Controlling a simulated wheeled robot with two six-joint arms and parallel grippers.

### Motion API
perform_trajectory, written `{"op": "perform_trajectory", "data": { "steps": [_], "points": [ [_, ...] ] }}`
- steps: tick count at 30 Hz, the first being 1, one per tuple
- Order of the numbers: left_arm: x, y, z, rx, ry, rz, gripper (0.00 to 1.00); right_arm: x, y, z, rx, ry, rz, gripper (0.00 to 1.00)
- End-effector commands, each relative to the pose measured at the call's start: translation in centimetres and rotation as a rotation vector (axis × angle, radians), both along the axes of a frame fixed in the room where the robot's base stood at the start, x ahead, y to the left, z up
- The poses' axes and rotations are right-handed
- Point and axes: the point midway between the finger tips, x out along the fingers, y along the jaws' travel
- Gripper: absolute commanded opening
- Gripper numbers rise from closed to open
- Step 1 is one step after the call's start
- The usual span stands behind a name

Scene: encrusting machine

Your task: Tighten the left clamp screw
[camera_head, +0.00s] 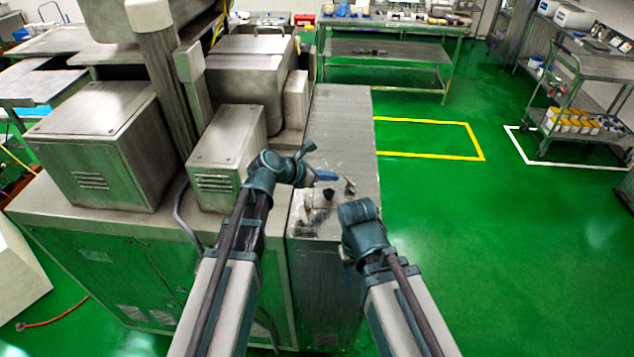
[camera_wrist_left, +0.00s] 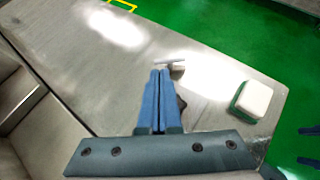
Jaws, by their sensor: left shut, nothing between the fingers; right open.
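A small metal T-handled screw (camera_head: 349,186) stands on the steel top of the machine. It also shows in the left wrist view (camera_wrist_left: 172,65), just beyond my left fingertips. A black knob (camera_head: 328,193) stands to its left, and is mostly behind the fingers in the wrist view. My left gripper (camera_head: 328,175) is shut and empty, its blue fingers together above the steel top and pointing toward the T-handle; contact cannot be told. My right gripper (camera_head: 346,256) is low beside the machine's right side, open, mostly hidden by its own wrist.
The steel top (camera_head: 345,120) is bare behind the screw. Machine housings (camera_head: 228,140) stand close on the left. Green floor (camera_head: 500,240) lies open on the right. A pale block-like shape (camera_wrist_left: 253,100) shows in the wrist view; I cannot tell what it is.

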Motion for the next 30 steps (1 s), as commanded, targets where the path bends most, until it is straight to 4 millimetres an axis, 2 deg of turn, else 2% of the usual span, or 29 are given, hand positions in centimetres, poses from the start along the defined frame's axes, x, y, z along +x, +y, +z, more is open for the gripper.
{"op": "perform_trajectory", "data": {
  "steps": [1, 9, 30],
  "points": [
    [0.6, -0.6, -0.9, 0.001, 0.0, -0.003, 0.0, 0.0, 0.0, -0.9, 0.0, 0.0, 0.001, 0.5],
    [1.8, -2.2, -1.9, 0.0, 0.0, -0.001, 0.0, 0.0, 0.0, -1.9, -0.001, 0.0, 0.005, 0.5],
    [2.2, -2.3, -2.0, -0.001, 0.001, -0.046, 0.0, 0.0, 0.0, -2.0, -0.001, 0.0, 0.005, 0.5]
  ]
}}
